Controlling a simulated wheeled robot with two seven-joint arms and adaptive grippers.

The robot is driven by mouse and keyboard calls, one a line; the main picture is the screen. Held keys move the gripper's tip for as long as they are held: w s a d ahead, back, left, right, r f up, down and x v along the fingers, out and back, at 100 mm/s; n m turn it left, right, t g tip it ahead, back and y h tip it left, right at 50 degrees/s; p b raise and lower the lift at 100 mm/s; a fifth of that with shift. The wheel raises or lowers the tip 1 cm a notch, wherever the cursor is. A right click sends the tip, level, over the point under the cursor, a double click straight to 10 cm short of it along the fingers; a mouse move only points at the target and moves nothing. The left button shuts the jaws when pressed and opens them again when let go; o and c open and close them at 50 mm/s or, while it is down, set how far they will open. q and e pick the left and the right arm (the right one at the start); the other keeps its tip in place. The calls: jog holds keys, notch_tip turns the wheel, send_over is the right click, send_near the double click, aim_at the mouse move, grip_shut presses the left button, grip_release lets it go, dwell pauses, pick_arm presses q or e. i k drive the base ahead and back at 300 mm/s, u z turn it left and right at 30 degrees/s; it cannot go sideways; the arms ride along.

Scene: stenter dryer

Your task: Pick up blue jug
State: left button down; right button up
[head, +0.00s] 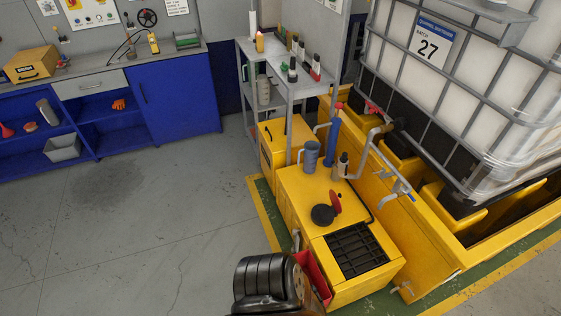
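A blue-grey jug (311,156) stands upright on top of the yellow cabinet (299,196), near its back edge. A taller, thinner dark-blue cylinder (331,140) with a red top stands just behind it to the right. A small dark bottle with a pale lower part (342,165) stands to the jug's right, close to a grey pipe. The jug's near side is unobstructed.
A black round object with a red disc (323,215) and a black grate (356,250) lie nearer on the cabinet. A grey shelf rack (289,90) with bottles stands behind. A caged white tank (480,90) stands right. Open floor (150,240) lies left.

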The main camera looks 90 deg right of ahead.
aim_at(311, 148)
jog(key=i, duration=1.25)
jog(key=z, duration=3.6)
jog(key=i, duration=1)
jog(key=u, duration=0.05)
